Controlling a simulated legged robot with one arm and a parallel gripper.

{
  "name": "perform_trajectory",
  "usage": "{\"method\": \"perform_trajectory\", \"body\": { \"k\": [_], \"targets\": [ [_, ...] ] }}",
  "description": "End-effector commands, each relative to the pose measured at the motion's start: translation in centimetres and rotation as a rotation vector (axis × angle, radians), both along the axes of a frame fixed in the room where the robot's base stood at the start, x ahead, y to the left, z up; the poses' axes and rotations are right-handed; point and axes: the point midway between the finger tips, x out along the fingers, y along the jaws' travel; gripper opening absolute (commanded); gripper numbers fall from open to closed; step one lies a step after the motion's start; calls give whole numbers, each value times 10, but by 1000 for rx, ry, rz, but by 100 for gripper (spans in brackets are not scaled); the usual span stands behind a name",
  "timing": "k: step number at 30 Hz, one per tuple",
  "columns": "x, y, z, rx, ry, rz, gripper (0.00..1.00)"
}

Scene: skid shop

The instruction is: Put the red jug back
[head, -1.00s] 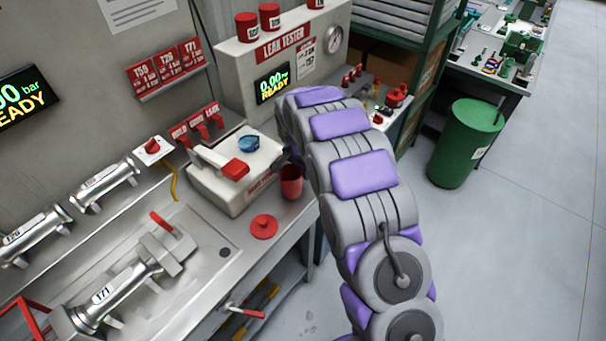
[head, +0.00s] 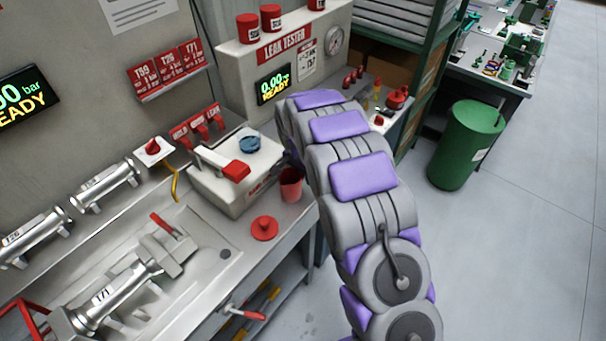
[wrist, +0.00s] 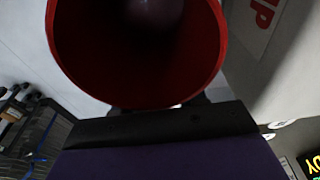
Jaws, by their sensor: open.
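The red jug (head: 291,190) stands at the right end of the steel bench, beside the white leak-test box. Its mouth faces up. In the wrist view the open mouth of the red jug (wrist: 212,75) fills the top of the picture, very close to my gripper (wrist: 165,112). The dark gripper body lies just below the rim. In the head view my arm comes down beside the jug and hides most of the gripper. My gripper is open; whether a finger touches the jug cannot be seen.
A red lid with a knob (head: 264,228) lies on the bench in front of the jug. The white box (head: 232,190) with a red-handled lever is left of it. Several red canisters (head: 270,17) stand on the leak tester. A green bin (head: 465,145) stands on open floor at right.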

Motion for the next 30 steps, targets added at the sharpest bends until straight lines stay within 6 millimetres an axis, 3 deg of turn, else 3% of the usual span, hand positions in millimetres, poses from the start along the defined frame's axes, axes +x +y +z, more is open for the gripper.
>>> {"method": "perform_trajectory", "body": {
  "k": [8, 19, 30],
  "targets": [
    [-3, 3, 33, 2, -4, 0, 41],
    [-12, 10, 104, 0, -2, 0, 41],
    [-16, 10, 119, -1, 2, 2, 41]
  ]
}}
